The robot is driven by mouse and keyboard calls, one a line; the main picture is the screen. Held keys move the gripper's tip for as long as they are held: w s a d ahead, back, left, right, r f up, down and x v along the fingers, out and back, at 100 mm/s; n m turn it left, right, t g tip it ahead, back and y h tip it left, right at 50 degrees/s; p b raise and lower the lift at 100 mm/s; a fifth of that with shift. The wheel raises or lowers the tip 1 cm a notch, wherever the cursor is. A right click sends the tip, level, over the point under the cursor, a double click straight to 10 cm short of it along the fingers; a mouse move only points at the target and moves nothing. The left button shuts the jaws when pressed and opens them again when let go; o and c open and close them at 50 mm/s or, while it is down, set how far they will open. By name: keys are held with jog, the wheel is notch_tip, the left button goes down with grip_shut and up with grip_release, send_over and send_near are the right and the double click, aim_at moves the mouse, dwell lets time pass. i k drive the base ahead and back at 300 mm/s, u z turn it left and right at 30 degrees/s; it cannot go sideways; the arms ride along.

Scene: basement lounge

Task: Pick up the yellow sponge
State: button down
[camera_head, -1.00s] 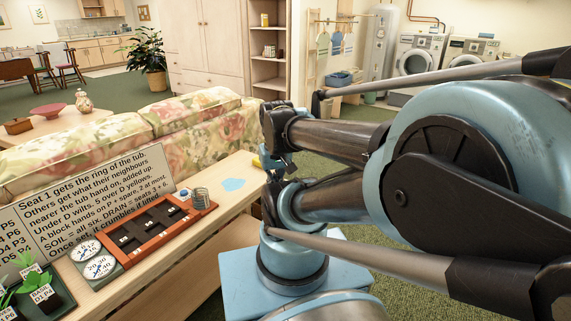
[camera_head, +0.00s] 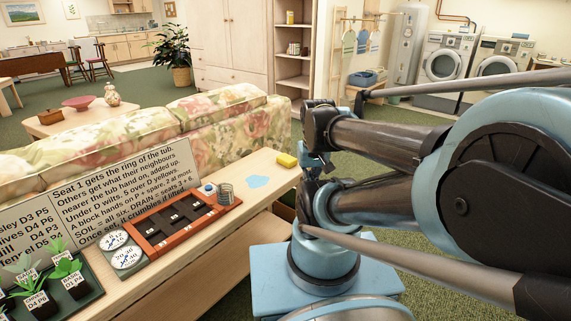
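The yellow sponge (camera_head: 287,160) lies on the wooden console table (camera_head: 226,212) behind the sofa, near its far right end. It is a small block, just left of my arm in the picture. My gripper (camera_head: 312,168) seems to be the dark part at the arm's far end, close to the right of the sponge. Its fingers are too small and hidden to tell whether they are open or shut. I see no contact with the sponge.

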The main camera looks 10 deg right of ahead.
aim_at(284, 159)
jog(key=z, duration=1.15)
jog(key=i, duration=0.5)
jog(key=u, duration=0.8)
